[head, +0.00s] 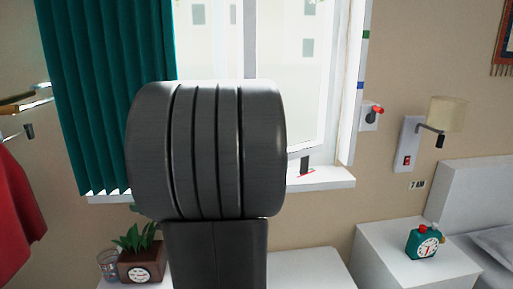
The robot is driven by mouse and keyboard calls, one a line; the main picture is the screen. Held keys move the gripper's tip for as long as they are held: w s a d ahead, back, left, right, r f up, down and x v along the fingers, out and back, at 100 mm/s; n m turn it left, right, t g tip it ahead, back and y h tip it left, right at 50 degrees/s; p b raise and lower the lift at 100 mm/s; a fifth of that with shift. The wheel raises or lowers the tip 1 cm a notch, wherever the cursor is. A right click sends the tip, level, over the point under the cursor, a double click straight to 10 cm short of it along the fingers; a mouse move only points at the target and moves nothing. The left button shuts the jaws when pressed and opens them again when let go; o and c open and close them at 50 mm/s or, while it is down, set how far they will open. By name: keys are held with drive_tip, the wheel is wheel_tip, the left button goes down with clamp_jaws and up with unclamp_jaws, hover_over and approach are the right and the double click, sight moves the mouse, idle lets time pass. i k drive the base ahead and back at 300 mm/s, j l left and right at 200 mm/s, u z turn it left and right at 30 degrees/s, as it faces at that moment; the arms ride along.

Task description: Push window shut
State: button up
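The window (330,75) is behind my arm in the head view, with a white frame and bright panes. A slanted white sash edge shows inside the right side of the frame; how far it stands open I cannot tell. A small dark upright piece (305,163) is at the bottom of the window, just above the white sill (325,180). A large dark grey link of my arm covers the lower middle of the window. My gripper is not visible.
A teal curtain (105,90) hangs at left. Below are a potted plant (140,262) and a glass (108,265). Red cloth (18,205) hangs far left.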

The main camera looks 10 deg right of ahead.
sight(246, 11)
drive_tip(key=i+l+z, duration=0.2)
drive_tip(key=z, duration=0.15)
drive_tip(key=i+l+z, duration=0.1)
drive_tip(key=i+z, duration=0.25)
drive_tip(key=i+l+z, duration=0.1)
drive_tip(key=z, duration=0.25)
